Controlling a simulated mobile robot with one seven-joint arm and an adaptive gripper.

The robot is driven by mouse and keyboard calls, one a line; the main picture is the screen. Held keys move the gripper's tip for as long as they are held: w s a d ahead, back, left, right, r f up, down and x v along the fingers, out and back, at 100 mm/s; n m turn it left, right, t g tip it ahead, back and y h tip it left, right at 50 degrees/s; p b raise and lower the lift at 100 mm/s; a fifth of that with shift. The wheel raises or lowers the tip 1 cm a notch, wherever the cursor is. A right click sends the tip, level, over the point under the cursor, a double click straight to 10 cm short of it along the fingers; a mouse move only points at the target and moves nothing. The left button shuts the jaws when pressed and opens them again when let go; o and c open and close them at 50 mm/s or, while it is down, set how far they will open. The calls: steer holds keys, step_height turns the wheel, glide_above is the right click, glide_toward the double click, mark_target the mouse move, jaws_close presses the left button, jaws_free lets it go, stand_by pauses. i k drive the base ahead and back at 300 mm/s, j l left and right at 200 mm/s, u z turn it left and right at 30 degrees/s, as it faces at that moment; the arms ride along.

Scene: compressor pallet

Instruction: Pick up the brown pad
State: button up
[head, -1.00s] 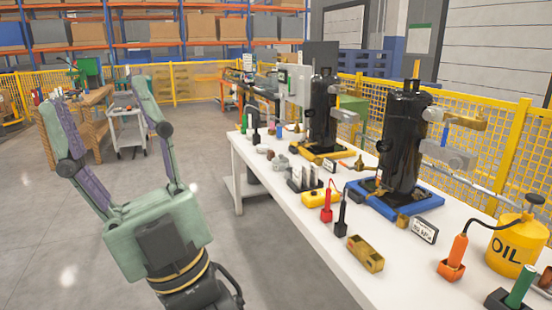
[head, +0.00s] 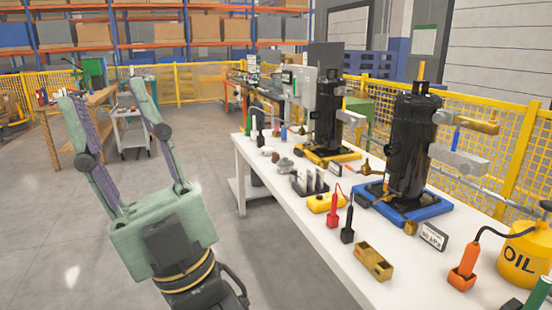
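My gripper (head: 107,93) is in the left half of the head view, raised over open floor. Its two long green fingers are spread wide, with nothing between them. It is well apart from the white table (head: 318,246) on the right. I cannot pick out a brown pad with certainty. A small dark brown item (head: 275,157) lies on the far part of the white table, beside a grey metal part (head: 285,165); it is too small to identify.
Two black compressors (head: 411,148) stand on the table, one on a blue base, one on a yellow base. A brass block (head: 373,261), red probe (head: 333,211) and yellow oil can (head: 524,256) are nearer. A wooden table (head: 88,112) and trolley (head: 132,130) stand at far left.

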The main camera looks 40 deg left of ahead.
mark_target(275, 156)
steer(key=i+j, duration=0.2)
steer(key=j, duration=0.15)
steer(key=i+j, duration=0.2)
steer(key=j, duration=0.15)
steer(key=i+j+z, duration=0.1)
steer(key=j, duration=0.25)
steer(key=i+j, duration=0.45)
steer(key=j, duration=0.25)
steer(key=i+j+z, duration=0.1)
steer(key=j, duration=0.3)
steer(key=i+j, duration=0.4)
steer(key=j, duration=0.15)
steer(key=i+j, duration=0.45)
steer(key=i+j+z, duration=0.1)
steer(key=i+j, duration=0.3)
